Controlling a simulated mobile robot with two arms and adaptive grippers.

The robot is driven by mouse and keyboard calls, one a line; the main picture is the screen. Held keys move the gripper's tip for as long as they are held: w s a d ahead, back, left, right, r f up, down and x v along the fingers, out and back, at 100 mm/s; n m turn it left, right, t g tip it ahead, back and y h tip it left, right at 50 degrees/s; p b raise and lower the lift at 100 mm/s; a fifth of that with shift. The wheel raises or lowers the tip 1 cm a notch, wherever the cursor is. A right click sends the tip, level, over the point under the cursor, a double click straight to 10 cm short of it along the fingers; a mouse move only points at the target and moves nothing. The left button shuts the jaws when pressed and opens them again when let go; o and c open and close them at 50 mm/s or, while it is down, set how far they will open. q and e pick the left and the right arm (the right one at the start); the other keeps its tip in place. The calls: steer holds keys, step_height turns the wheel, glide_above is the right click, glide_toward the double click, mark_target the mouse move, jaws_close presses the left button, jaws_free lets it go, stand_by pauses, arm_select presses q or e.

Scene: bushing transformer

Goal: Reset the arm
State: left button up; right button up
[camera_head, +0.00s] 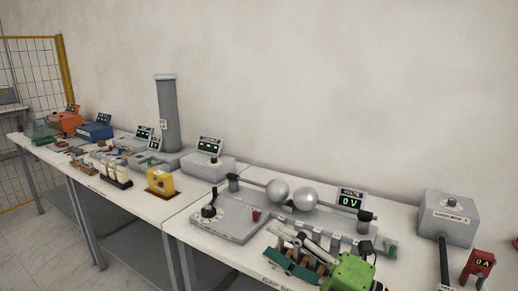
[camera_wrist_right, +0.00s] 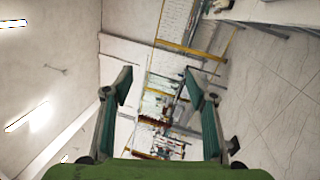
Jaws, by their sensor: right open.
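My right gripper (camera_head: 277,243) is at the lower right of the head view, with a green body and dark teal finger pads, in front of the grey test bench with two metal spheres. In the right wrist view the gripper (camera_wrist_right: 158,86) has its two fingers spread wide, with nothing between them. The wrist view is turned on its side, showing wall, ceiling lights, floor and yellow fencing beyond the fingers. My left gripper does not show.
White tables (camera_head: 150,208) run along the wall. A grey sphere-gap unit (camera_head: 228,217) with a "0 V" display (camera_head: 349,202) stands nearby. A grey box (camera_head: 447,220) and a red "0 A" meter (camera_head: 477,267) are at right. A yellow box (camera_head: 160,181) and grey column (camera_head: 167,115) stand further left.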

steer(key=w+d+f+m+t+h, duration=0.25)
steer(key=d+m+t+h, duration=0.8)
steer(key=m, duration=0.85)
steer(key=s+d+f+m+g+h, duration=0.25)
steer(key=d+f+m+h, duration=0.2)
steer(key=f, duration=0.35)
steer(key=s+d+f+m+g+h, duration=0.25)
steer(key=d+f+g+h, duration=0.2)
steer(key=f, duration=0.25)
steer(key=s+a+f+m+g+y, duration=0.1)
steer(key=s+a+f+m+g, duration=0.1)
steer(key=s+f+g, duration=0.6)
steer(key=s+a+f+m+g+y, duration=0.1)
steer(key=s+f+g+y, duration=0.15)
steer(key=s+f, duration=1.05)
steer(key=s+f+g+h, duration=0.1)
steer(key=s+f+g, duration=0.15)
steer(key=f, duration=1.95)
steer(key=s+d+f, duration=0.3)
steer(key=s+f, duration=1.4)
steer(key=s, duration=0.1)
steer(key=shift+f+g, duration=0.15)
steer(key=shift+g, duration=0.2)
